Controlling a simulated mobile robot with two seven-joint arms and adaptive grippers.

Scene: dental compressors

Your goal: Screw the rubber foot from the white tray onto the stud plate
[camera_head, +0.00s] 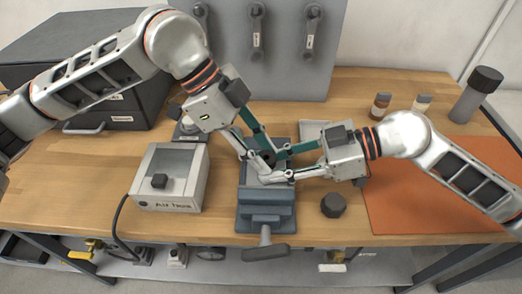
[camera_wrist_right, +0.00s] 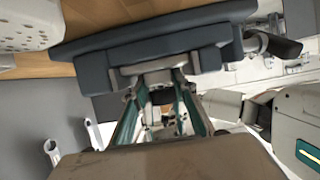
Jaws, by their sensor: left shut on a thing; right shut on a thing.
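My left gripper (camera_head: 260,158) and my right gripper (camera_head: 272,168) meet close together above the grey vise (camera_head: 262,215). A small dark round piece, which looks like the rubber foot (camera_head: 268,157), sits among the fingertips. In the right wrist view this dark piece (camera_wrist_right: 162,97) lies between the green fingers of my right gripper, close to the vise (camera_wrist_right: 150,52). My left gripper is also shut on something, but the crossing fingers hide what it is. I cannot make out the stud plate. The white tray (camera_head: 314,127) lies behind my right gripper, partly covered by it.
An air tank box (camera_head: 170,180) with a black knob stands left of the vise. A black round knob (camera_head: 333,205) stands right of it. An orange mat (camera_head: 420,205) covers the right of the table. Small bottles (camera_head: 380,105) and a dark-capped cylinder (camera_head: 477,95) stand at the back right.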

